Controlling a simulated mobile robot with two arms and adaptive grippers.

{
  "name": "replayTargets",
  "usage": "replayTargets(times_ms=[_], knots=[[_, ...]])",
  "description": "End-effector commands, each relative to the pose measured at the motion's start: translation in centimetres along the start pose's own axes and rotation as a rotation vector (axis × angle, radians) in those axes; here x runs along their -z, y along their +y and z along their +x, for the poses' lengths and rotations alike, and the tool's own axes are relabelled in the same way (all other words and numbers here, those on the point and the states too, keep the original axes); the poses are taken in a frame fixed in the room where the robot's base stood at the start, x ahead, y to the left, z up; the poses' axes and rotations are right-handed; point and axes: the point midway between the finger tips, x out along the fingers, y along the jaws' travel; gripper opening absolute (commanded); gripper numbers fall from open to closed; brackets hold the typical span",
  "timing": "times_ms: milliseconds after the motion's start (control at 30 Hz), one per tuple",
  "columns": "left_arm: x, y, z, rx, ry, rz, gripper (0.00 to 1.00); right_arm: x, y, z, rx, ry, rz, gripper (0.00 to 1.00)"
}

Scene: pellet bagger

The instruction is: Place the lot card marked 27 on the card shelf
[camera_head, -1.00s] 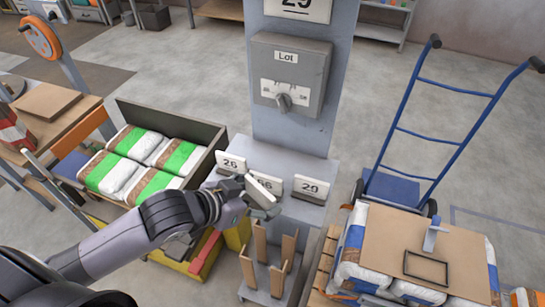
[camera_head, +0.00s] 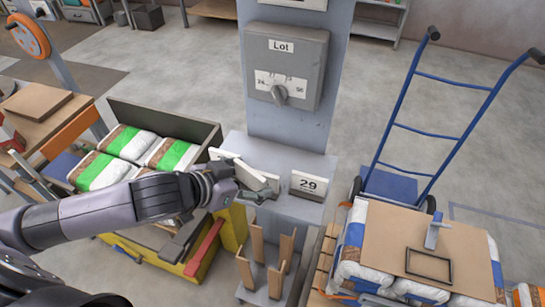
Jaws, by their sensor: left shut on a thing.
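My left gripper (camera_head: 258,192) is shut on a white lot card (camera_head: 238,171), tilted over the left part of the grey card shelf (camera_head: 312,212). The held card's number cannot be read from here. Whether it touches the shelf I cannot tell. A card marked 29 (camera_head: 308,185) stands in a dark holder at the right of the shelf. The shelf's left and middle places are largely hidden behind the held card and my gripper. My right gripper is not in view.
A grey post carries a Lot dial box (camera_head: 285,66) above the shelf. Below is a rack with wooden uprights (camera_head: 268,264). A bin of green-and-white bags (camera_head: 205,137) stands left. A blue hand truck (camera_head: 399,128) and stacked bags under cardboard (camera_head: 395,232) stand right.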

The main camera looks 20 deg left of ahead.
Motion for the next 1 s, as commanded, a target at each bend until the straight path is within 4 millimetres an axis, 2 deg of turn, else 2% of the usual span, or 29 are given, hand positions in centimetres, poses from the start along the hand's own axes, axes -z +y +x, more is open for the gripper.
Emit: replayTargets(times_ms=[33, 200, 533, 600, 1000], knots=[[0.0, -0.3, 0.9, 0.003, 0.008, 0.004, 0.47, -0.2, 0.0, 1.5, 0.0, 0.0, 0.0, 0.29], [0.8, -1.1, 2.3, 0.007, 0.008, 0.0, 0.47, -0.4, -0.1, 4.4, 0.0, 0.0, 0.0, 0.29], [2.0, -1.6, 3.4, 0.001, 0.005, 0.005, 0.47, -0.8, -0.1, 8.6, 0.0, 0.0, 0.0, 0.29], [3.5, -2.2, 3.8, 0.0, 0.001, -0.001, 0.47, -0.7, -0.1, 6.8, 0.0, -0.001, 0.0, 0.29], [8.2, -5.3, 9.9, -0.001, 0.001, -0.003, 0.47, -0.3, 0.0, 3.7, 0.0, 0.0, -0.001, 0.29]])
